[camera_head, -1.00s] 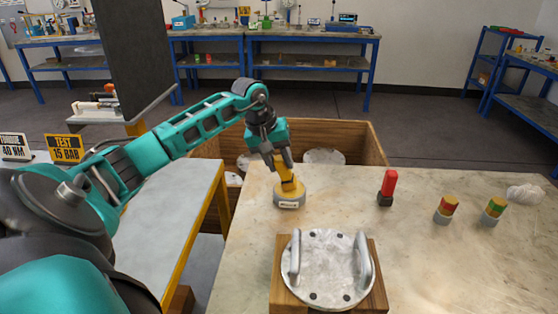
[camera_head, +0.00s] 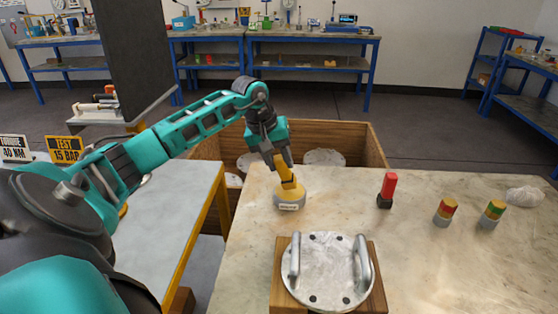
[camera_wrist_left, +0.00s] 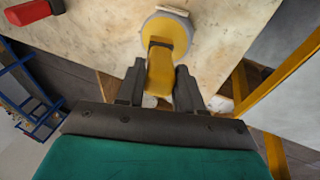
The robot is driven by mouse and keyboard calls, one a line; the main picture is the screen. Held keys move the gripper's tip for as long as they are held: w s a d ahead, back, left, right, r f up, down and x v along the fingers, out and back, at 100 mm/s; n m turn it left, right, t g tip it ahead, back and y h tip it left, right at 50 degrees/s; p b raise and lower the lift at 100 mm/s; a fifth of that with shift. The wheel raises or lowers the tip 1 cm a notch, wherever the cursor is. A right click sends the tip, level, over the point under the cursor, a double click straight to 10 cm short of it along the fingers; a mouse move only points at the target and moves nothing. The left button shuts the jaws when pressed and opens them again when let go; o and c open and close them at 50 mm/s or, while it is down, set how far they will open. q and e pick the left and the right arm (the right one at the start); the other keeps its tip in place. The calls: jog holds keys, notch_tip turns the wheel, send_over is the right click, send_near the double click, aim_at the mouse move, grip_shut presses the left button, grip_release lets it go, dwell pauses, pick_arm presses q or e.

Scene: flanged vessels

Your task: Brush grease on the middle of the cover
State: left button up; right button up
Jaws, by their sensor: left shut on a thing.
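The cover (camera_head: 328,268) is a round grey metal plate with two upright handles and several dark holes, lying on a wooden block (camera_head: 281,290) at the table's near edge. Beyond it stands a grey round pot (camera_head: 290,200) with a white label, and a yellow brush handle (camera_head: 285,170) rises from it, tilted. In the left wrist view the yellow handle (camera_wrist_left: 160,73) lies between the fingers and meets the round pot (camera_wrist_left: 179,27). My left gripper (camera_head: 284,165) is shut on the handle. The brush's bristles are hidden in the pot. My right gripper is not in view.
A red stamp-like block (camera_head: 389,186) and two banded cylinders (camera_head: 445,212) (camera_head: 492,214) stand on the right of the stone-topped table (camera_head: 410,262), near a white wad (camera_head: 524,196). A wooden crate (camera_head: 355,143) stands behind the table. Room between pot and cover is clear.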

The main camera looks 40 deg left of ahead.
pick_arm(q)
jog(key=shift+r+p, duration=1.65)
jog(key=shift+r, duration=1.35)
jog(key=shift+f, duration=0.1)
